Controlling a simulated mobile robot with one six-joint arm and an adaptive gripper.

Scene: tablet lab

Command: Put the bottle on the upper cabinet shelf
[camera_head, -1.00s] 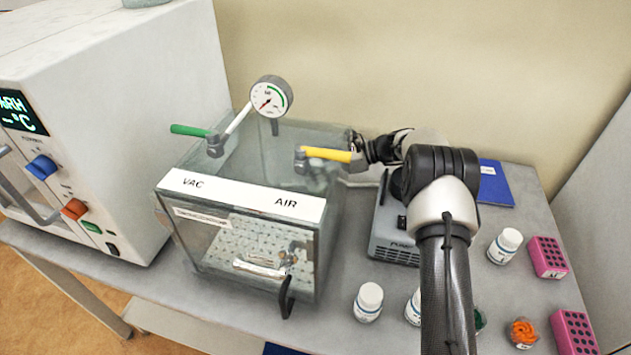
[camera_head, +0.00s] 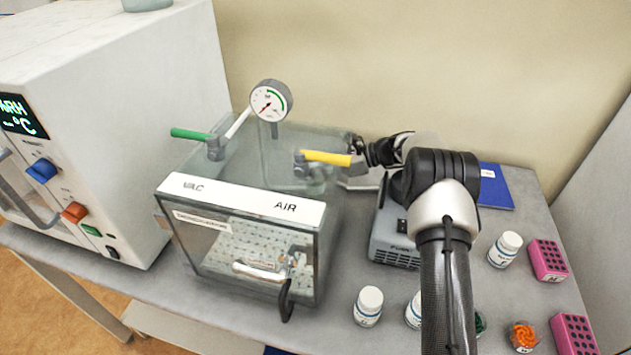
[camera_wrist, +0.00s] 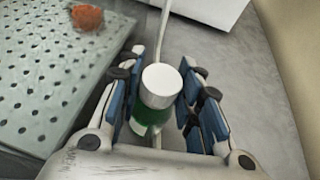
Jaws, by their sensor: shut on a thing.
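A bottle with a white cap (camera_wrist: 161,86) and a green body (camera_wrist: 150,117) is between the blue-padded fingers of my gripper (camera_wrist: 164,66) in the wrist view. The fingers are shut on it. In the head view my arm reaches behind the right side of the clear cabinet (camera_head: 328,232); the bottle cannot be made out there. A perforated shelf (camera_head: 245,250) shows through the cabinet front. In the wrist view a perforated plate (camera_wrist: 50,70) lies left of the gripper, with a blurred orange thing (camera_wrist: 87,16) at its far side.
A green-handled valve (camera_head: 190,134), a yellow-handled valve (camera_head: 325,158) and a gauge (camera_head: 270,101) rise from the cabinet. A white oven (camera_head: 120,120) stands left. A grey pump (camera_head: 392,240), white bottles (camera_head: 368,303) and pink racks (camera_head: 548,260) are at right.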

